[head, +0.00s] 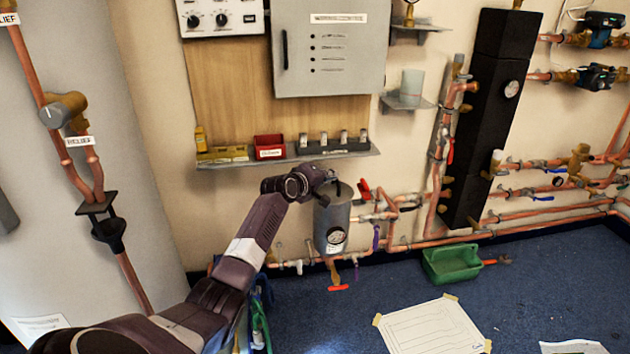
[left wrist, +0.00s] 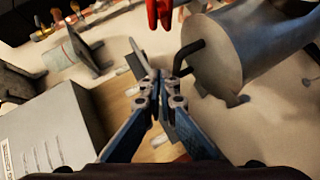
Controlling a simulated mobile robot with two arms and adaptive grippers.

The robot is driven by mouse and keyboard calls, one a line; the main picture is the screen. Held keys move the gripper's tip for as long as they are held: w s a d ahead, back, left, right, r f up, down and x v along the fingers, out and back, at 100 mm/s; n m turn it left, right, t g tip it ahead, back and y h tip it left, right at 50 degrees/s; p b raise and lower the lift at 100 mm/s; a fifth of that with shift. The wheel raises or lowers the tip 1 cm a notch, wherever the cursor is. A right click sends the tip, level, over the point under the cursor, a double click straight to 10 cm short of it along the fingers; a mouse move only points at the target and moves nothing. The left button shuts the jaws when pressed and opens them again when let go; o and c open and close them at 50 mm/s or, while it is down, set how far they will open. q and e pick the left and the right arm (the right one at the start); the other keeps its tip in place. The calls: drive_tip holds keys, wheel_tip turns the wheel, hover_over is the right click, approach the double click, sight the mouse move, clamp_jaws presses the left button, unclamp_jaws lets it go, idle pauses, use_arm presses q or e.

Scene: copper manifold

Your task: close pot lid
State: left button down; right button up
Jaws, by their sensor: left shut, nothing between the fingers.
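The pot is a grey metal cylinder (head: 331,224) with a round gauge on its front, mounted low by the wall pipes in the head view. It also shows large at the upper right of the left wrist view (left wrist: 250,48). A dark bent rod (left wrist: 186,56) juts from its near end there. My left gripper (head: 338,188) is at the pot's upper end in the head view and hides much of it. In the wrist view its fingers (left wrist: 160,82) are shut and empty, close beside the rod. I cannot tell whether they touch it, or make out the lid's position. My right gripper is out of view.
A red valve handle (head: 364,188) sits just right of the pot. A shelf (head: 290,158) with small bins is above, under a grey control cabinet (head: 331,55). Copper pipes run right. A green tub (head: 452,263) stands on the blue floor.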

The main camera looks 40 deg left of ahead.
use_arm(q)
drive_tip(key=a+v, duration=0.1)
drive_tip(key=v, duration=0.7)
drive_tip(key=shift+s+d, duration=0.2)
drive_tip(key=shift+d, duration=0.25)
